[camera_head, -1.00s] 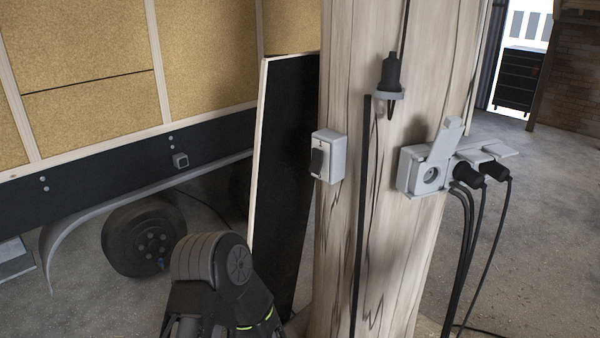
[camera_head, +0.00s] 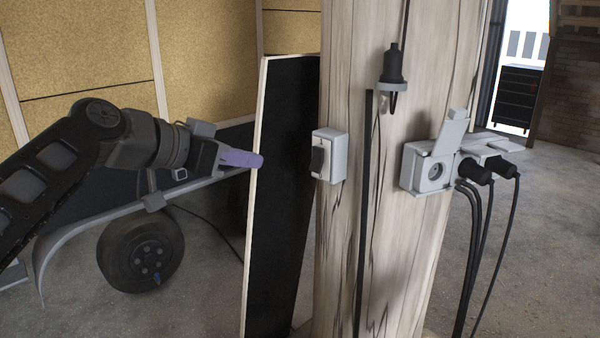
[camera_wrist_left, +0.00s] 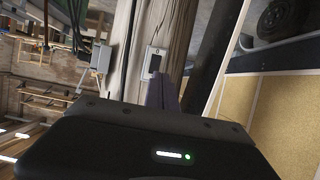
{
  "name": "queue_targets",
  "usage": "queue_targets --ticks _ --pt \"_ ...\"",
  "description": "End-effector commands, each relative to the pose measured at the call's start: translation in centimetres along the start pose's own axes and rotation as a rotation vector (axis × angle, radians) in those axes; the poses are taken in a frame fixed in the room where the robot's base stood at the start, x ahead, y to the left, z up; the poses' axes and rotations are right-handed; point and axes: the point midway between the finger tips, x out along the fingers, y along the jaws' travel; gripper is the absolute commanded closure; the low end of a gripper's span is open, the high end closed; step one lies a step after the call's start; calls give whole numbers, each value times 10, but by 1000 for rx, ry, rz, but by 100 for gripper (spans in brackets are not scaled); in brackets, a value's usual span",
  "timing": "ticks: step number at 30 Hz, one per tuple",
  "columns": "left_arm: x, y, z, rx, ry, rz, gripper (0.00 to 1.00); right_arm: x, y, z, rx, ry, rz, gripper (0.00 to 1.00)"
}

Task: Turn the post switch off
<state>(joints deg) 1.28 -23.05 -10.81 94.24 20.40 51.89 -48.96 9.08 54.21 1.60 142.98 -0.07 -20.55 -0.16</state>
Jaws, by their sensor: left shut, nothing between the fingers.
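The post switch (camera_head: 328,156) is a small grey-white box with a dark rocker (camera_head: 317,160), fixed to the left side of the wooden post (camera_head: 340,250). It also shows in the left wrist view (camera_wrist_left: 154,62), just past my fingertips. My left gripper (camera_head: 258,161) is shut and empty, its purple fingers pointing right towards the switch. In the head view a gap separates the fingertips from the switch. In the left wrist view the fingers (camera_wrist_left: 164,92) show below the switch. My right gripper is not in view.
A dark panel with a pale edge (camera_head: 280,200) leans just left of the post. A socket box (camera_head: 428,168) with plugs and hanging cables is on the post's right side. A lamp holder (camera_head: 391,70) hangs above. A trailer wheel (camera_head: 140,255) stands at left.

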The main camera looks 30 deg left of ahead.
Motion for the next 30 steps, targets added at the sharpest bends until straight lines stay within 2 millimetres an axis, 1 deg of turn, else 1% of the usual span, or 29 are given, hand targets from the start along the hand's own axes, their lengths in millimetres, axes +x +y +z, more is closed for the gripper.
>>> queue_targets --ticks 8,11,14,17,20,27,30 --pt "2 0 1 -2 -3 0 100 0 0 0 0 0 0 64" --pt "7 0 1 -3 -4 1 100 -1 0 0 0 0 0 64" --pt "16 0 1 -4 -5 1 100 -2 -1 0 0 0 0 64" --pt "29 0 1 -5 -6 1 100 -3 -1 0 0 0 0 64" --pt "47 0 1 -4 -6 1 100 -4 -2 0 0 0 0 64" --pt "97 0 1 -4 -7 3 100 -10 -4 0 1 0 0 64" --pt "114 0 1 -5 -7 2 100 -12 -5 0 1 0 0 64"
